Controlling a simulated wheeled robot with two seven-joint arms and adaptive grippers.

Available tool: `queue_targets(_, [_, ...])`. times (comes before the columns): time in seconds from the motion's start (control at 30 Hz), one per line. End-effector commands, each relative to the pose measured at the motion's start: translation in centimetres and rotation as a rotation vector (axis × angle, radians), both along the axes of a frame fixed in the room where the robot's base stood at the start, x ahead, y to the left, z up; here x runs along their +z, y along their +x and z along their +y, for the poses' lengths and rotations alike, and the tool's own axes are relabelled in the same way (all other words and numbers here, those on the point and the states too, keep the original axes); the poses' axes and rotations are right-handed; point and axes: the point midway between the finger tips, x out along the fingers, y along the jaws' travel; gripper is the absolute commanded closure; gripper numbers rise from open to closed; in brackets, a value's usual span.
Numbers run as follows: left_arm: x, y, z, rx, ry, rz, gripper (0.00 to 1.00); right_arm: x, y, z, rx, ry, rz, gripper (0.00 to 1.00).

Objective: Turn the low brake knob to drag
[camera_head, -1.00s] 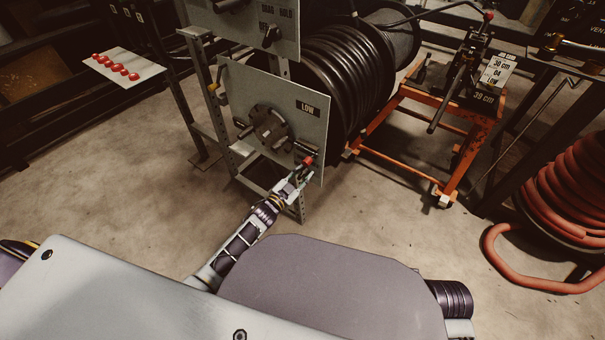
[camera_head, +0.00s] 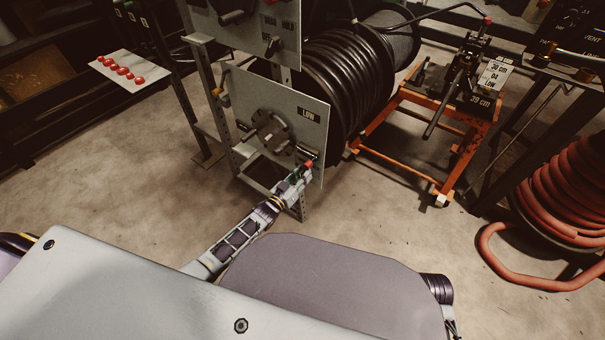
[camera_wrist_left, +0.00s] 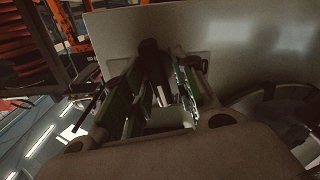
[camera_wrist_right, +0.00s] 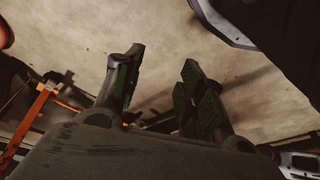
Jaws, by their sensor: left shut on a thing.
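The lower panel (camera_head: 262,92) is a pale upright plate marked LOW, with a round dark hub and crank (camera_head: 270,130) on it. The low brake knob (camera_wrist_left: 150,55) is dark and sits on the plate's lower right part. My left gripper (camera_head: 306,166) is at that corner, and in the left wrist view its green-padded fingers are shut on the knob, hiding much of it. The knob's setting and the lettering round it cannot be read. My right gripper (camera_wrist_right: 160,72) is open and empty over bare floor, apart from the panel.
An upper panel (camera_head: 240,40) has its own dark knob (camera_head: 273,47) with DRAG and HOLD lettering. A black hose reel (camera_head: 350,75) stands behind the panels. An orange cart (camera_head: 445,130) and red coiled hose (camera_head: 565,195) are at the right. Concrete floor in front is clear.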

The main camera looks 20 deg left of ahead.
Motion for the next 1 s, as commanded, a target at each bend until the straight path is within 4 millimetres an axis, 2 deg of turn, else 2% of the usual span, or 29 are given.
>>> queue_targets(0.2, [0.0, 0.0, 0.2, 0.000, -0.159, 0.060, 0.96, -0.8, -0.2, -0.2, -0.002, -0.008, 0.018, 0.60])
queue_targets(0.43, [-0.1, 0.0, 0.2, 0.000, -0.265, 0.097, 0.96, -1.2, -0.2, -0.3, -0.002, -0.011, 0.023, 0.60])
queue_targets(1.0, [-0.2, 0.1, 0.3, 0.001, -0.303, 0.111, 0.96, -1.5, -0.4, -0.3, -0.002, -0.013, 0.028, 0.60])
